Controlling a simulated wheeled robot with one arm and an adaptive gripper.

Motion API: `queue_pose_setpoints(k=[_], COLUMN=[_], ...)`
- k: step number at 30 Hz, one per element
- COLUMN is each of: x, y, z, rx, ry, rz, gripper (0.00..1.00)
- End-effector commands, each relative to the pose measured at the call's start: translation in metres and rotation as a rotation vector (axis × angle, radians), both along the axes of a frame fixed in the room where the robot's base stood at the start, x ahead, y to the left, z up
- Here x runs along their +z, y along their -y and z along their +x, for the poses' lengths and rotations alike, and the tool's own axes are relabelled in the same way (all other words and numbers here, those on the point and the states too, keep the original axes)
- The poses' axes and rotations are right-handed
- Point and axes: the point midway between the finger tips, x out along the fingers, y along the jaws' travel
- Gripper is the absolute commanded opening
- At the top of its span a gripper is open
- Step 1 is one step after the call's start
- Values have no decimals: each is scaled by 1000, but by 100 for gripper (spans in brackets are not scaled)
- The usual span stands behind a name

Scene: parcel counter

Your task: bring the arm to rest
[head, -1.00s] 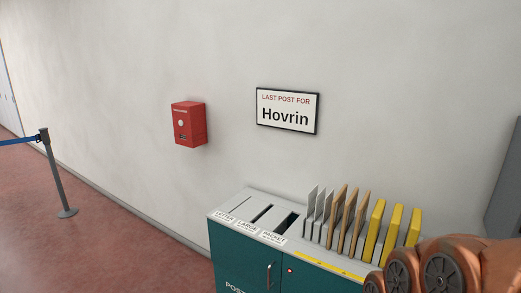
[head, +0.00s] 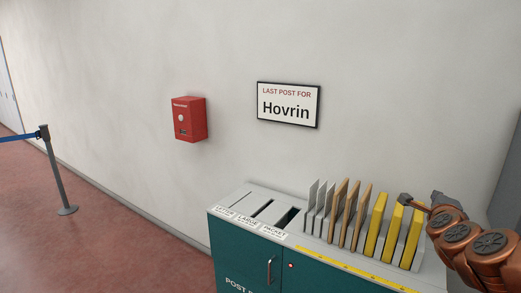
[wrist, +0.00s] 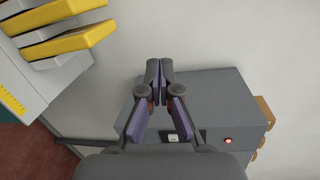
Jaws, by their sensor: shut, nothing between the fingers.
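My gripper (wrist: 160,72) is shut and empty in the wrist view, its fingertips together in front of a dark grey box. In the head view my copper-coloured arm comes in at the lower right. Part of the gripper end (head: 424,201) shows there, beside the yellow envelopes (head: 393,233) at the right end of the counter (head: 330,261). I cannot tell from the head view how close it is to them. The yellow envelopes also show in the wrist view (wrist: 72,42), at the upper left, apart from the fingers.
Grey and brown envelopes (head: 348,215) stand upright in the rack left of the yellow ones. Three labelled slots (head: 262,208) are at the counter's left. The grey box (wrist: 215,105) has a red light. A red wall box (head: 188,119), a Hovrin sign (head: 288,105) and a barrier post (head: 58,170) stand clear.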

Motion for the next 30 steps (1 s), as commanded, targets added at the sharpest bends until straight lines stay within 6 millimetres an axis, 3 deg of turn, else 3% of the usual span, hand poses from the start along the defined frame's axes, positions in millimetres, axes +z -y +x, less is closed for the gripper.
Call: queue_pose_setpoints(k=[1,6,12,18,21,25,30], x=[-3,-6,-19,-30,-32,-33,-31], y=[27,115,196,237,245,250,256], z=[-7,-47,-113,-165,-178,-181,-170], rx=[-78,-355,-648,-830,-870,-888,-888], ry=[48,229,417,537,565,576,573], rz=[33,121,173,180,179,178,178], gripper=[0,0,0,0,0,0,0])
